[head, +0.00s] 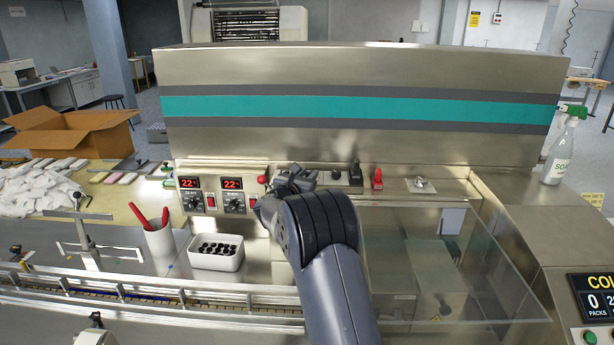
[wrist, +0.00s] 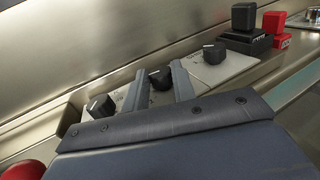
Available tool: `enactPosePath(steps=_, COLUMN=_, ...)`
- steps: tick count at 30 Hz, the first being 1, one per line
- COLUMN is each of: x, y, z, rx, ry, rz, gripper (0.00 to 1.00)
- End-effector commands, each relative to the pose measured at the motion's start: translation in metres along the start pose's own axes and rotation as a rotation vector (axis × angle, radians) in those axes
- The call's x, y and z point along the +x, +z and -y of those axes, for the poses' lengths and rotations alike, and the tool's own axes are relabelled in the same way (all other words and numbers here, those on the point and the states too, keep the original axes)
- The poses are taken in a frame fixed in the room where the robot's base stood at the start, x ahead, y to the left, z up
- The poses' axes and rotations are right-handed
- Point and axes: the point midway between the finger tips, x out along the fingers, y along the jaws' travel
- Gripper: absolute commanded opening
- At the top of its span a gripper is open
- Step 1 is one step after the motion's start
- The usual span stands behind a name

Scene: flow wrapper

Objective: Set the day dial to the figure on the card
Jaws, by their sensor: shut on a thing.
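Three black dial knobs stand in a row in the wrist view: a left knob (wrist: 100,106), a middle knob (wrist: 160,78) and a right knob (wrist: 214,53). My gripper (wrist: 158,70) has its two fingers on either side of the middle knob and is shut on it. In the head view my gripper (head: 297,178) is at the machine's ledge, and my wrist hides most of this row. I cannot read which knob is the day dial or what figure it points at. I cannot make out a card with a figure.
Left of my gripper are a red ball-topped knob (head: 263,179) and two red displays (head: 189,183) reading about 22. A black switch block (head: 356,174) and a red one (head: 377,178) stand to the right. A white tray (head: 216,262) of black pieces sits below.

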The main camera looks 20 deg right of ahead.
Motion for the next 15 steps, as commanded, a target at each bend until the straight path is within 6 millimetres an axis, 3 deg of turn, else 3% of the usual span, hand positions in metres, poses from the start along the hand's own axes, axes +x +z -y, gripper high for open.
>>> enactPosePath(steps=15, x=0.0012, y=-0.0051, z=0.0016, rx=0.004, ry=0.057, rz=0.002, gripper=0.02)
